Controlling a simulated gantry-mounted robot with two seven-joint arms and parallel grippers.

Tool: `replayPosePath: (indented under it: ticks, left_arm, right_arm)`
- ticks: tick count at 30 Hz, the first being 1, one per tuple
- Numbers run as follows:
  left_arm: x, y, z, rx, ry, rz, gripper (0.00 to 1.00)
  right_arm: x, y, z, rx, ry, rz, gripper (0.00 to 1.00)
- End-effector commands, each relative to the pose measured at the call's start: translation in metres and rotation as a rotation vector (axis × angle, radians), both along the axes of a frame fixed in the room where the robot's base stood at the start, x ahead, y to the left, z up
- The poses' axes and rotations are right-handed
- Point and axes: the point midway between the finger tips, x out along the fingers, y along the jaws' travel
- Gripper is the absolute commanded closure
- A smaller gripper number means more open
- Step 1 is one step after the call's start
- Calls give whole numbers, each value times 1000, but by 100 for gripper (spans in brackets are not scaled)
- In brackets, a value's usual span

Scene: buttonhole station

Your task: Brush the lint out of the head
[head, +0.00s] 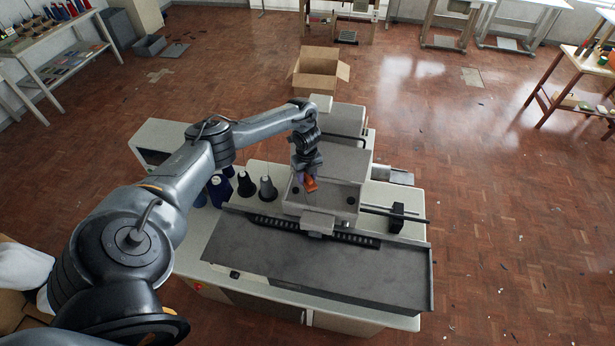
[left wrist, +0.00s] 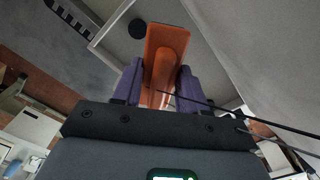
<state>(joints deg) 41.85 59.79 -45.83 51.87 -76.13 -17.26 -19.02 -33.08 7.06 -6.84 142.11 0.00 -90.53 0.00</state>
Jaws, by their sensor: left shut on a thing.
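My left gripper (head: 304,180) is over the top of the sewing machine's light grey head (head: 345,197). Its purple fingers, also in the left wrist view (left wrist: 158,78), are shut on an orange piece (left wrist: 167,45), which looks like a brush handle. The orange piece (head: 311,185) also shows in the head view, just over the near left part of the head. No bristles show, and I cannot tell whether it touches the head. I cannot make out any lint. A pale wall of the head and a dark round spot show beyond the orange piece in the wrist view. My right gripper is not in view.
Dark thread cones (head: 267,188) stand left of the head. A dark flat bed (head: 310,265) lies in front, and a rod with a black block (head: 397,217) sticks out to the right. An open cardboard box (head: 318,72) stands behind. Thin dark lines cross the wrist view.

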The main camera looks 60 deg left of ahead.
Motion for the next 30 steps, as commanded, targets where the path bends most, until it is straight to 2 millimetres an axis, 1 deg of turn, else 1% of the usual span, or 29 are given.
replayPosePath:
  ticks: [1, 3, 9, 23, 26, 30]
  left_arm:
    - [0, 0, 9, 0, 0, 1, 87]
    - [-1, 1, 16, 0, 0, 2, 87]
    - [-2, 2, 28, 0, 0, 4, 87]
    - [-2, 2, 28, 0, 0, 16, 87]
    - [-2, 2, 28, 0, 0, 60, 87]
    - [-2, 1, 28, 0, 0, 196, 87]
  right_arm:
    - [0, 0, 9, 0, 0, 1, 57]
    - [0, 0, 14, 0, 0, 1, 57]
    - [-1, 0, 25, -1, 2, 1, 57]
    - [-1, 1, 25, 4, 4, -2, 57]
    - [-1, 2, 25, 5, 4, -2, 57]
    - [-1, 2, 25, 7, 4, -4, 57]
